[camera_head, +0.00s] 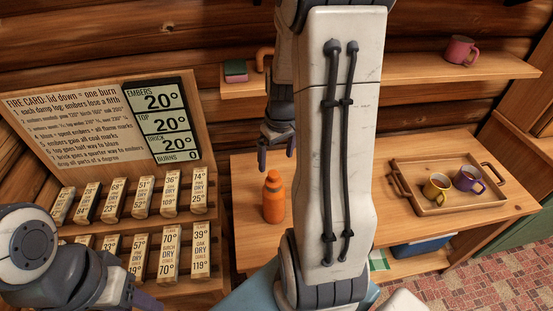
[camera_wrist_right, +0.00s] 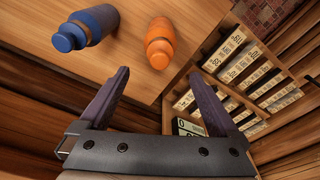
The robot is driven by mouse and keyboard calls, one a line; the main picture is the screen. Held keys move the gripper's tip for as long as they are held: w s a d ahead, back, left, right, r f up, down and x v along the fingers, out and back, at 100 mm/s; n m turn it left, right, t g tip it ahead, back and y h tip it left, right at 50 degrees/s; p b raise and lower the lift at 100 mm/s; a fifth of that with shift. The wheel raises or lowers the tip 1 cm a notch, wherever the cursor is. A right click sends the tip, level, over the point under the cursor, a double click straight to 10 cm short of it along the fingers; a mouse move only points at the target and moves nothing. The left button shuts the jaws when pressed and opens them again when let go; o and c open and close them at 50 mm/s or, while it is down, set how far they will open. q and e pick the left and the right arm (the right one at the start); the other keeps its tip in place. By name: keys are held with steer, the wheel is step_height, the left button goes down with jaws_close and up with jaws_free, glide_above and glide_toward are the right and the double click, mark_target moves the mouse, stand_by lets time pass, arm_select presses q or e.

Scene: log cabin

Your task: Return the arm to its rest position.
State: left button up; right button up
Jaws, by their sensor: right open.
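My right arm (camera_head: 335,150) rises through the middle of the head view and bends over at the top. Its gripper (camera_head: 277,160) hangs above and behind the orange bottle (camera_head: 273,197), near the log wall. In the right wrist view the right gripper (camera_wrist_right: 158,73) has its two purple fingers spread apart, with nothing between them. The orange bottle (camera_wrist_right: 160,45) and a blue bottle (camera_wrist_right: 85,28) stand beyond the fingertips there, untouched. The blue bottle is hidden in the head view.
A wooden rack (camera_head: 62,236) of labelled blocks stands at left under a fire card (camera_head: 75,120) with a digital display. A tray (camera_head: 405,181) with two mugs is on the table at right. A shelf (camera_head: 415,68) holding a pink mug crosses the wall above.

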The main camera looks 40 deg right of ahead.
stand_by(0.4)
steer(key=a+r+n, duration=0.2)
steer(key=a, duration=0.7)
steer(key=a+r+n, duration=0.2)
steer(key=a, duration=0.7)
steer(key=s+a+r+n+g+y, duration=0.1)
steer(key=s+a+r+n, duration=0.2)
steer(key=s+a, duration=0.9)
steer(key=s+n, duration=0.1)
steer(key=s, duration=0.2)
steer(key=shift+a, duration=0.3)
